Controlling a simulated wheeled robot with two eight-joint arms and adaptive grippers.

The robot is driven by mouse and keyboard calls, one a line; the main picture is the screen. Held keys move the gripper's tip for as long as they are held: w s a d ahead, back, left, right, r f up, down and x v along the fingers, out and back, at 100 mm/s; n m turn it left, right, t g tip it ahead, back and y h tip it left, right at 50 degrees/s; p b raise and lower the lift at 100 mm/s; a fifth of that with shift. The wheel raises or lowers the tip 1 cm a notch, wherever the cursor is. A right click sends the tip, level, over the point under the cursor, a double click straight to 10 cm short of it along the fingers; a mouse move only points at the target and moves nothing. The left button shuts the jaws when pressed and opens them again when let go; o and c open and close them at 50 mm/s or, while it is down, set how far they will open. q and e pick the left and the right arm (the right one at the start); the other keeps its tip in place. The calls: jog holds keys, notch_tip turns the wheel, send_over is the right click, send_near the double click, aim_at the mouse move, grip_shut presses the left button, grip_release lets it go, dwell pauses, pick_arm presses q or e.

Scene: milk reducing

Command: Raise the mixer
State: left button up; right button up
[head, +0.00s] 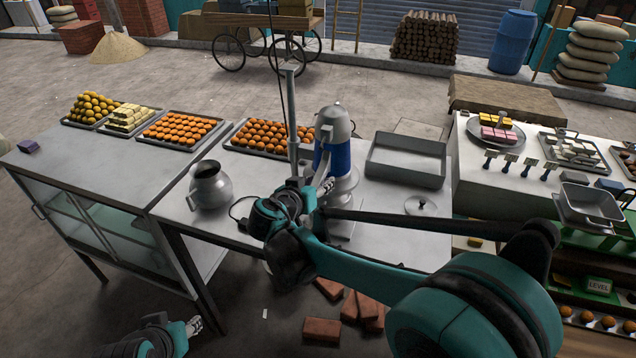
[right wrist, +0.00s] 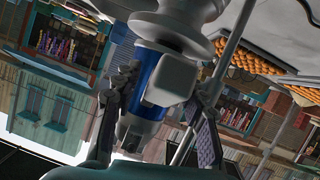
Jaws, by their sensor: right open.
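The mixer (head: 333,155) is a blue and silver machine standing upright on the metal table, right of its middle. My right gripper (head: 324,187) is at the mixer's near side and partly overlaps its lower body in the head view. In the right wrist view, which is turned over, the blue body of the mixer (right wrist: 150,72) lies between the spread dark fingers of the right gripper (right wrist: 163,118). I cannot tell whether they touch it. My left gripper (head: 193,326) is low at the left, apart from the table; its fingers are too small to judge.
A metal jug (head: 210,187) stands left of the mixer. A tray of orange sweets (head: 262,137) lies behind it, and an empty grey tray (head: 406,160) is to its right. A small lid (head: 421,205) lies near the right edge. A thin pole rises beside the mixer.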

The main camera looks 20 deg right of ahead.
jog(key=shift+s, duration=0.1)
jog(key=shift+c, duration=0.4)
grip_shut()
jog(key=p, duration=0.9)
send_near(327, 131)
jog(key=x, duration=0.4)
jog(key=shift+d, duration=0.1)
jog(key=shift+o, duration=0.4)
grip_release()
jog(key=v, duration=1.2)
